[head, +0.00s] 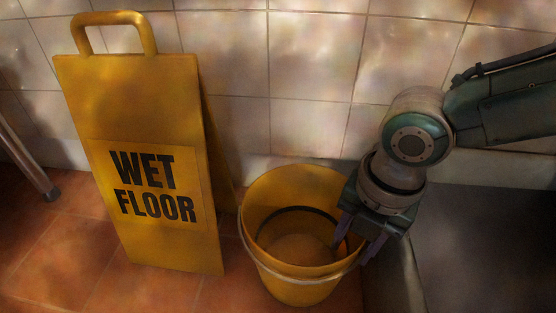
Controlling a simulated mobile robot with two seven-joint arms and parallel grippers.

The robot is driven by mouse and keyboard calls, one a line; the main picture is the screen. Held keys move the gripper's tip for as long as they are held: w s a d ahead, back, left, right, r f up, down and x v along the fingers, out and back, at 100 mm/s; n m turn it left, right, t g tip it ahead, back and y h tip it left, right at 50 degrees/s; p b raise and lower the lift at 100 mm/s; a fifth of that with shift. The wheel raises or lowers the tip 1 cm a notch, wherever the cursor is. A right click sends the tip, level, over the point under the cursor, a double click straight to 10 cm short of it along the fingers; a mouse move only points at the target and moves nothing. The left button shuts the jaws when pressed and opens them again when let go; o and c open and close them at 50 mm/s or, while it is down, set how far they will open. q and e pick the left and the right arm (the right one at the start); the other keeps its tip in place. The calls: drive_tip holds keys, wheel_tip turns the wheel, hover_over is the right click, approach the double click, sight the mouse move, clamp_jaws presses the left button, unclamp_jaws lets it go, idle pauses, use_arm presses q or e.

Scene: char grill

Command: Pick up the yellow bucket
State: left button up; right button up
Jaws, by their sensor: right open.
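The yellow bucket (284,277) stands upright on the tiled floor by the wall, in the lower middle of the head view. It is open at the top, looks empty, and a pale band or handle runs around its front below the rim. My right gripper (355,246) points down at the bucket's right rim, with one finger seen over the inside and the other toward the outer right side. It is open. I cannot tell whether a finger touches the rim. My left gripper is not in view.
A yellow wet floor sign (150,205) stands just left of the bucket. A tiled wall (310,125) is close behind. A dark grey surface (480,245) with a raised edge lies to the right. A metal leg (35,175) stands at far left.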

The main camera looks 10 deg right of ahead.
clamp_jaws()
idle(1.3)
